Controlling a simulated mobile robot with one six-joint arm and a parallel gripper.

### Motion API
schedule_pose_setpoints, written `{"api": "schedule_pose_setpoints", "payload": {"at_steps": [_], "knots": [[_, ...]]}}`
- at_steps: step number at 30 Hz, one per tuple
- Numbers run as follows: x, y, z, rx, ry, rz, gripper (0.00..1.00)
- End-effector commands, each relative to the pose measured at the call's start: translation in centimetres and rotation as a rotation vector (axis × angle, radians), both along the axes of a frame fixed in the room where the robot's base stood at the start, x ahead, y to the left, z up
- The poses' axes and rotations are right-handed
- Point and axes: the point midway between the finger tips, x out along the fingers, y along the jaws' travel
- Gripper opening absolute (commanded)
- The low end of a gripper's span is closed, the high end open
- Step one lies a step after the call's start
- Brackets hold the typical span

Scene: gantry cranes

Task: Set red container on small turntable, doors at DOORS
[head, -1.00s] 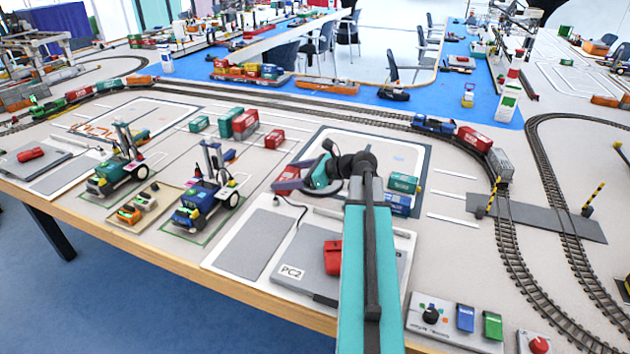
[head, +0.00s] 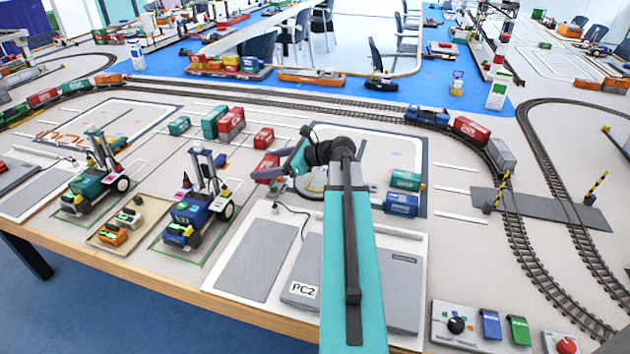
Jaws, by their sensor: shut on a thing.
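My gripper (head: 270,174) is at the end of my teal arm, over the left edge of the dark-bordered mat. It is shut on a red container (head: 267,162), which shows just behind the fingers and is partly covered by them. I cannot see the container's doors or which way they face. I cannot clearly make out the small turntable or its DOORS mark; my arm and wrist cover part of the mat and the white board.
The PC2 unit (head: 303,290) lies on the white board in front, partly behind my arm. Green (head: 405,180) and blue (head: 401,204) containers stand right of my wrist. Another red container (head: 263,138) stands behind my gripper. A blue vehicle (head: 197,212) stands at left.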

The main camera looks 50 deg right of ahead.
Motion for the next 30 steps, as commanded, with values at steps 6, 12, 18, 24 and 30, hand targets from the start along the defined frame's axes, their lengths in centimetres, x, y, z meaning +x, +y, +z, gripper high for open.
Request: {"api": "schedule_pose_setpoints", "payload": {"at_steps": [6, 12, 18, 24, 30], "knots": [[0.0, -0.1, 0.0, 0.000, 0.000, 0.000, 0.49], [-0.9, -1.7, -0.2, 0.000, 0.000, -0.001, 0.49], [-2.7, -4.6, -0.5, 0.001, -0.001, -0.001, 0.49], [-4.6, -7.6, -0.8, 0.001, -0.001, -0.001, 0.49], [-6.4, -10.5, -1.1, 0.000, -0.001, 0.000, 0.49]]}}
